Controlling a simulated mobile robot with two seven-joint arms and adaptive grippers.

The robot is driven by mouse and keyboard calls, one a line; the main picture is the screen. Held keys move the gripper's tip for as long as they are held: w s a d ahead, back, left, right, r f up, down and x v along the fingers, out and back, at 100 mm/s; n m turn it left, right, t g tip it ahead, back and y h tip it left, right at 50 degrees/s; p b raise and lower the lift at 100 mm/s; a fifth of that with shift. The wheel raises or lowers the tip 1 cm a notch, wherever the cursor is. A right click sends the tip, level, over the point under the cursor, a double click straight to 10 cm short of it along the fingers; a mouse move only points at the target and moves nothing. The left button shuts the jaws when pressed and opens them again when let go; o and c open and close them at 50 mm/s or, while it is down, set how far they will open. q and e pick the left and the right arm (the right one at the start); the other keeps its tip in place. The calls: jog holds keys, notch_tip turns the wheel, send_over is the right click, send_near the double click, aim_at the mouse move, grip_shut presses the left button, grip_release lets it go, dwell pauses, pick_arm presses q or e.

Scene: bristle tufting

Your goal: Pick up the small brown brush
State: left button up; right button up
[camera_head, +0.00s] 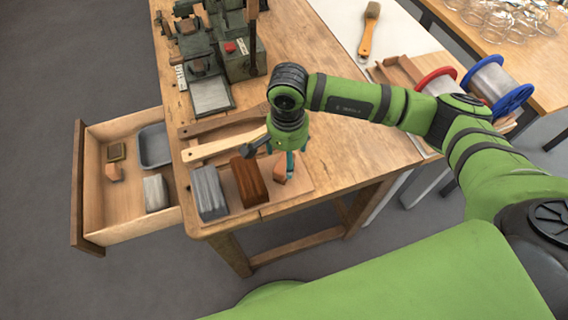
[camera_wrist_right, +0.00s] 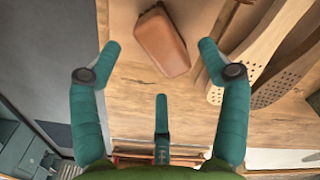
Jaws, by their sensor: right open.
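The small brown brush (camera_head: 280,170) is a short orange-brown block at the right end of a thin board (camera_head: 300,184) near the table's front edge. In the right wrist view the block (camera_wrist_right: 160,40) is smooth with rounded edges and tilted in the picture. My right gripper (camera_head: 291,163) points down over it. Any bristles are hidden. My left gripper is out of view.
A dark brown block (camera_head: 249,182) and a grey block (camera_head: 209,193) stand left of the brush on the board. Wooden handles (camera_head: 225,145) lie behind. An open drawer (camera_head: 125,215) juts out left. A green machine (camera_head: 240,60) stands at the back.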

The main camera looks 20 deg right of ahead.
notch_tip(320, 180, down, 5)
jog(key=shift+s+r+p, duration=0.15)
jog(key=shift+r+p, duration=0.05)
jog(key=shift+p, duration=0.85)
jog(key=shift+f, duration=0.45)
jog(key=shift+a, duration=0.1)
jog(key=c, duration=1.4)
jog(key=shift+r, duration=0.1)
